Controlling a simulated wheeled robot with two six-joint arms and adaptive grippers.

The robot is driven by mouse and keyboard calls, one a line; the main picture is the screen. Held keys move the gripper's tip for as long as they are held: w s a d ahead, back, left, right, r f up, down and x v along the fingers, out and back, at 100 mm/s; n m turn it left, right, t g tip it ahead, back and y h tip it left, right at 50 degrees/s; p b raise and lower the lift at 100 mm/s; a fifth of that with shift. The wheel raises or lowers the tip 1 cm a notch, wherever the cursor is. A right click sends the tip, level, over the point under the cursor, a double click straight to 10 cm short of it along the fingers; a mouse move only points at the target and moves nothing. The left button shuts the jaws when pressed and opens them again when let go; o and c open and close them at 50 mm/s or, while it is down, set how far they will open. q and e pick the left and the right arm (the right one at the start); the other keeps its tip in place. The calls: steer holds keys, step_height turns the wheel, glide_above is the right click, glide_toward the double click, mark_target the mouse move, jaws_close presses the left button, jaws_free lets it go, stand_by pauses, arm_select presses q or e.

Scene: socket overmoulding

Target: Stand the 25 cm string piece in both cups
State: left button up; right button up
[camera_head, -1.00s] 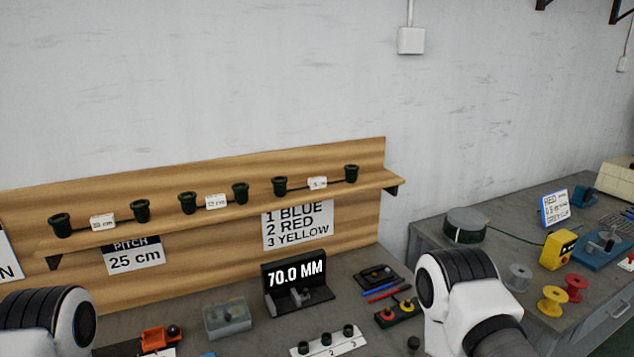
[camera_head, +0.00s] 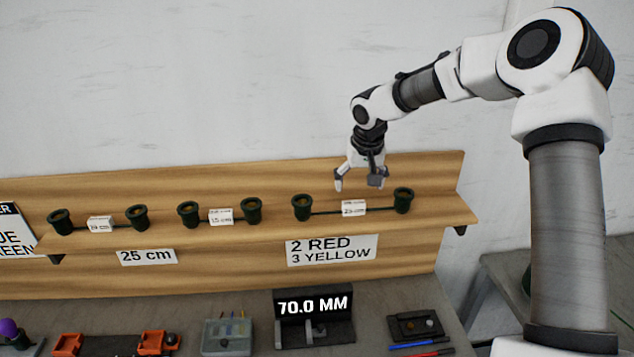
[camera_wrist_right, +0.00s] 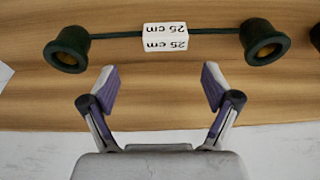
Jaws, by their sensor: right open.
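The 25 cm string piece is two dark green, cup-shaped sockets joined by a thin dark cable, with a white tag (camera_head: 354,207) at its middle. It rests on the wooden shelf at the right end. In the right wrist view the tag (camera_wrist_right: 165,37) reads 25 cm, between the two sockets. My right gripper (camera_head: 358,184) hangs fingers down over this piece, open and empty. In the wrist view its fingertips (camera_wrist_right: 159,74) are spread wider than the tag and do not touch it. I cannot single out separate cups. My left gripper is not in view.
Two shorter string pieces, one with a middle tag (camera_head: 221,216) and one with a left tag (camera_head: 100,224), share the shelf (camera_head: 270,233). Below stand a 70.0 MM display (camera_head: 313,305), a grey box (camera_head: 227,340) and an orange fixture (camera_head: 110,344). The wall above is clear.

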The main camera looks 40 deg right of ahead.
mark_target(354, 203)
steer(key=shift+w+d+f, duration=0.15)
steer(key=shift+w+f, duration=0.05)
steer(key=shift+f, duration=0.1)
steer(key=a+f+p, duration=0.1)
steer(key=f+p, duration=0.1)
steer(key=p, duration=0.1)
steer(key=shift+a+f, duration=0.1)
steer(key=shift+a, duration=0.3)
steer(key=f, duration=0.1)
steer(key=d+f, duration=0.1)
steer(key=w+f, duration=0.1)
steer(key=f, duration=0.1)
steer(key=shift+d+f+p, duration=0.1)
steer(key=shift+d+p, duration=0.3)
steer(key=shift+s+a, duration=0.1)
steer(key=shift+c, duration=0.6)
steer(key=shift+a, duration=0.2)
steer(key=c, duration=0.5)
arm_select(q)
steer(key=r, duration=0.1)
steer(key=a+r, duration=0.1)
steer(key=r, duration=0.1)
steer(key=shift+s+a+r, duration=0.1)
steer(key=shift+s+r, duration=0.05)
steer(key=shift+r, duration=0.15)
arm_select(e)
steer(key=shift+s+a, duration=0.1)
steer(key=shift+a, duration=0.05)
steer(key=c, duration=0.7)
